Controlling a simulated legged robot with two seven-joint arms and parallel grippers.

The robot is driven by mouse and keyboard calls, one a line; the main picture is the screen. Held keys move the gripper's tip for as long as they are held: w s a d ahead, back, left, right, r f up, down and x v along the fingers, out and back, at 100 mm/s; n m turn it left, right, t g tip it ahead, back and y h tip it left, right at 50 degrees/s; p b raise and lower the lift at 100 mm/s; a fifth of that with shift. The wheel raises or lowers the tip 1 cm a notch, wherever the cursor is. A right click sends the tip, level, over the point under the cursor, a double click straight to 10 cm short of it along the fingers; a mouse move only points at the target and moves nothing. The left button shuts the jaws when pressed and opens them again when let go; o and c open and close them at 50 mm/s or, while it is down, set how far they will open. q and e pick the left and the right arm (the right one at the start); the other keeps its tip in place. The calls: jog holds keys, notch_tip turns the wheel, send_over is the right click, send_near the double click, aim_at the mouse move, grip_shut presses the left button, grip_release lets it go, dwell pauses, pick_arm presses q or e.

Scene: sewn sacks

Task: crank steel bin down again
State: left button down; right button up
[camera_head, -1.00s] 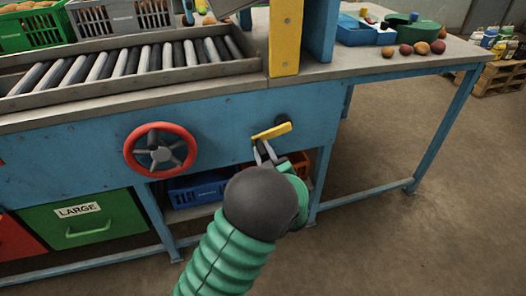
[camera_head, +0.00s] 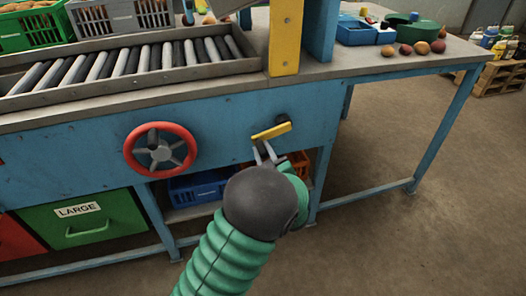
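A short yellow crank handle (camera_head: 271,131) sticks out from a dark hub on the blue front panel of the bench. A red handwheel (camera_head: 160,150) with grey spokes is mounted to its left. I cannot make out a steel bin.
A green drawer (camera_head: 80,222) marked LARGE and a blue crate (camera_head: 197,187) are below. Fruit (camera_head: 421,48) lies at the right.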

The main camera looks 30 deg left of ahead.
pick_arm(q)
jog(key=shift+w+d+f+n+b, duration=0.1)
jog(key=shift+f+n+b, duration=0.35)
jog(key=shift+f+b, duration=0.1)
jog(key=shift+w+d+f+n+b, duration=0.1)
jog(key=shift+f+n+b, duration=0.35)
jog(key=shift+b, duration=0.1)
jog(key=w+d+f+n+b, duration=0.5)
jog(key=w+d+n+b, duration=0.1)
jog(key=n+b, duration=0.5)
jog(key=shift+w+d+f+n+b, duration=0.15)
jog(key=shift+w+f+n+b, duration=0.3)
jog(key=shift+n, duration=0.65)
jog(key=shift+w+r, duration=0.1)
jog(key=c, duration=1.2)
grip_release()
jog(key=shift+r, duration=0.1)
